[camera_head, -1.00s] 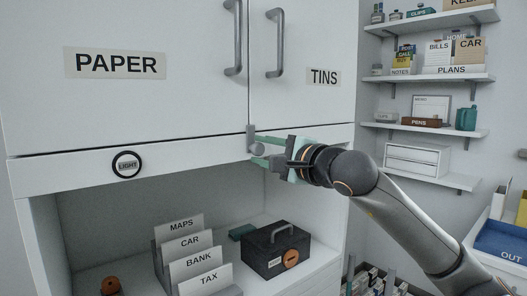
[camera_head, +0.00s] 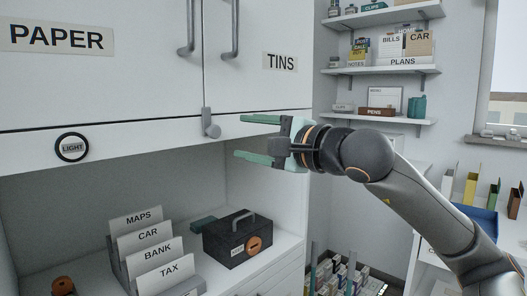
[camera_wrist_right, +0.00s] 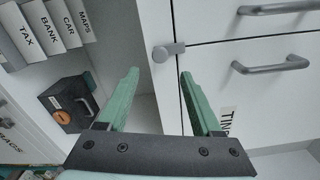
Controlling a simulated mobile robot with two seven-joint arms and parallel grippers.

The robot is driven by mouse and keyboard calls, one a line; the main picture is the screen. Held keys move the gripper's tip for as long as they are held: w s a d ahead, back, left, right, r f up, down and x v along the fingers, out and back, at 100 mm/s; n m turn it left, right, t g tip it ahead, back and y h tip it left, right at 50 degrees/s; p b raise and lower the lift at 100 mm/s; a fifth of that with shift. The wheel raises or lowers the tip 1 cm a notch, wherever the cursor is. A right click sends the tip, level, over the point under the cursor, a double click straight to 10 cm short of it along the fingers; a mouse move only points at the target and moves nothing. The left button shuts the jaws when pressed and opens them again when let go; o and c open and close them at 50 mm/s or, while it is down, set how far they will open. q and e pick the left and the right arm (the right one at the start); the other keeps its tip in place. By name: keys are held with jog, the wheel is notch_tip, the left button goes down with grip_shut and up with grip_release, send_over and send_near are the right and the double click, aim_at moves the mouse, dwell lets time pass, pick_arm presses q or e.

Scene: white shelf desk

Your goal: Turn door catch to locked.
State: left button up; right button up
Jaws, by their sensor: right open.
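The door catch (camera_head: 210,123) is a small grey lever with a round knob, on the rail below the TINS door (camera_head: 265,50). Its bar stands upright and overlaps the bottom edge of the doors near their seam. In the right wrist view the catch (camera_wrist_right: 166,51) lies just beyond the fingertips, its bar reaching across the seam onto the door. My right gripper (camera_head: 240,137) is open and empty, with green fingers pointing left, to the right of the catch and apart from it. The gripper also shows in the wrist view (camera_wrist_right: 160,73). My left gripper is out of view.
A round LIGHT button (camera_head: 72,147) is on the rail at left. Door handles (camera_head: 235,28) hang above the catch. Below, the open shelf holds labelled files (camera_head: 150,250) and a black box (camera_head: 238,238). Wall shelves (camera_head: 385,70) stand to the right.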

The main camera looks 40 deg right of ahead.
jog(key=shift+s+d+b, duration=0.1)
jog(key=shift+s+b, duration=0.75)
jog(key=shift+s, duration=1.1)
